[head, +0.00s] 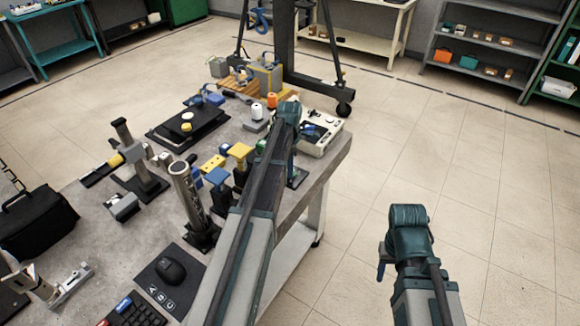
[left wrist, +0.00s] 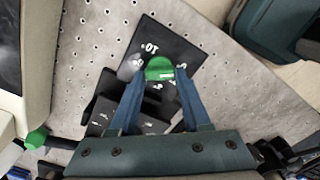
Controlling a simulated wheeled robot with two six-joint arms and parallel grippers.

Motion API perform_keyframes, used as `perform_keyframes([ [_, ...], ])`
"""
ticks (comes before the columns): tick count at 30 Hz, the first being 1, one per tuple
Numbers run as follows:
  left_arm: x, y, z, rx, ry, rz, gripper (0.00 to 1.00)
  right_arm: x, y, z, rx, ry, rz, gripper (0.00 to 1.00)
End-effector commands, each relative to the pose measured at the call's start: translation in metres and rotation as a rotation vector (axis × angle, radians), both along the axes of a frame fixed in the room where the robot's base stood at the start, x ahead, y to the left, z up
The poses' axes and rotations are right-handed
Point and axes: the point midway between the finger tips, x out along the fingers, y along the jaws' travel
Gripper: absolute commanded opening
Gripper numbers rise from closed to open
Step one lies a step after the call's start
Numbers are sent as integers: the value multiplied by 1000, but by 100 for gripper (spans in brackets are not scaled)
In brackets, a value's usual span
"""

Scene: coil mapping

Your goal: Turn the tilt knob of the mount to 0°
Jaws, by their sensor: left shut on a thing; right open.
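In the left wrist view, the green tilt knob (left wrist: 159,66) sits between the two blue fingers of my left gripper (left wrist: 161,76), which is shut on it. A short white mark shows on the knob's lower right. The knob is at a black plate of the mount (left wrist: 185,45) with white markings, among them a "10" that appears upside down. The other markings are partly hidden or too small to read. In the head view my left arm covers most of the mount. My right gripper (head: 384,262) is open and empty over the floor, right of the table.
The perforated grey table (head: 325,170) ends just right of the mount. A white device (head: 318,132) stands close behind it. Yellow and blue blocks, a metal post (head: 187,200) and a black stage (head: 190,125) stand to the left. The floor at right is clear.

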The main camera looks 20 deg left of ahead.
Motion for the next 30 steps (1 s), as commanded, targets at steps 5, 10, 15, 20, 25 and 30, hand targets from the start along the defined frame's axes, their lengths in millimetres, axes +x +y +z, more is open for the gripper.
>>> perform_keyframes([
  [5, 0, 0, 0, 0, 0, 11, 0, 0, 0, 0, 0, 0, 0, 50],
  [10, 0, 0, 0, 0, 0, 11, 0, 0, 0, 0, 0, 0, 0, 50],
  [15, 0, 0, 0, 0, 0, 10, 62, 0, 0, 0, 0, 0, 0, 50],
  [20, 0, 0, 0, 0, 0, 9, 78, 0, 0, 0, 0, 0, 0, 50],
  [25, 0, 0, 0, 0, 0, 8, 78, 0, 0, 0, 0, 0, 0, 50],
  [30, 0, 0, 3, 0, 0, 8, 78, 0, 0, 3, 0, 0, 0, 50],
])
